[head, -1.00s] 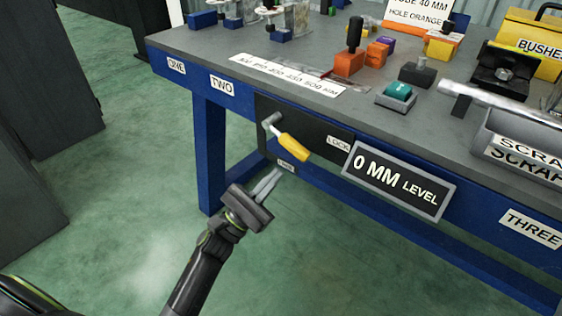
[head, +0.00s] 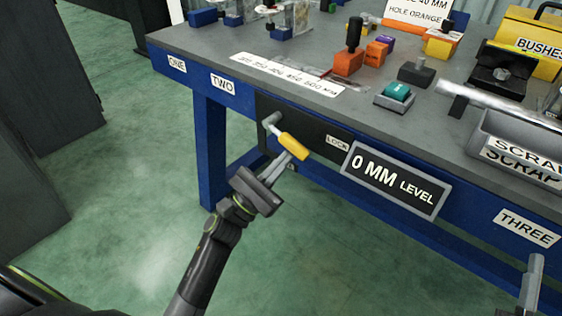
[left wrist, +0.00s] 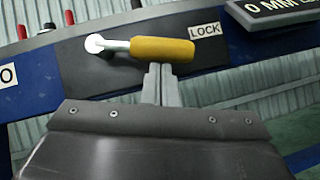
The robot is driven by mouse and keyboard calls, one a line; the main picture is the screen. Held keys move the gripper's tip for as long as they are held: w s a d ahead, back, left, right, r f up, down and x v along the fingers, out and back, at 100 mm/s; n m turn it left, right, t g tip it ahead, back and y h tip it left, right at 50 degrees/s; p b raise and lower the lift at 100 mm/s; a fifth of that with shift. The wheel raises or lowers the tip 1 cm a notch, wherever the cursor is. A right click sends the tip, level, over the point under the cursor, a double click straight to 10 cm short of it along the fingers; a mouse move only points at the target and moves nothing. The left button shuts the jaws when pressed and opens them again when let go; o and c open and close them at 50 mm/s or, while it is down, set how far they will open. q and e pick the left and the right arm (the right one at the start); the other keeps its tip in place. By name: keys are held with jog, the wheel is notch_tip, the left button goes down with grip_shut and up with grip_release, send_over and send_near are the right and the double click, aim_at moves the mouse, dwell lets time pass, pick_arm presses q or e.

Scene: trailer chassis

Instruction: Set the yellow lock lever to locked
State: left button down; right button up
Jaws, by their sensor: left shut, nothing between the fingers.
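The yellow lock lever (head: 293,145) is on a grey pivot on the black panel (head: 315,139) at the table's front. In the head view it slopes down to the right. In the left wrist view the lever (left wrist: 162,50) lies nearly level, its free end just left of and slightly below the LOCK label (left wrist: 205,31). My left gripper (head: 284,162) is shut and empty; its fingertips (left wrist: 160,68) are right under the yellow handle, touching or nearly so. A grey finger-like part at the lower right of the head view appears to be my right gripper (head: 533,272); its jaws are unclear.
The "0 MM LEVEL" sign (head: 397,181) sticks out right of the panel. A blue table leg (head: 211,150) stands to the left. The tabletop (head: 215,42) holds several blocks, a scrap tray (head: 490,130) and a yellow box. The floor below the gripper is clear.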

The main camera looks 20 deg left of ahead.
pick_arm(q)
jog(key=n+y, duration=0.1)
jog(key=d+r+n+t+y, duration=0.1)
jog(key=n, duration=0.1)
jog(key=r+n+t+y, duration=0.1)
jog(key=n, duration=0.1)
jog(key=shift+s+d+r+y, duration=0.2)
jog(key=shift+s+d+y, duration=0.1)
jog(key=shift+d+y, duration=0.1)
pick_arm(e)
jog(key=shift+d+f, duration=0.1)
jog(key=shift+d, duration=0.05)
pick_arm(q)
jog(key=shift+f, duration=0.1)
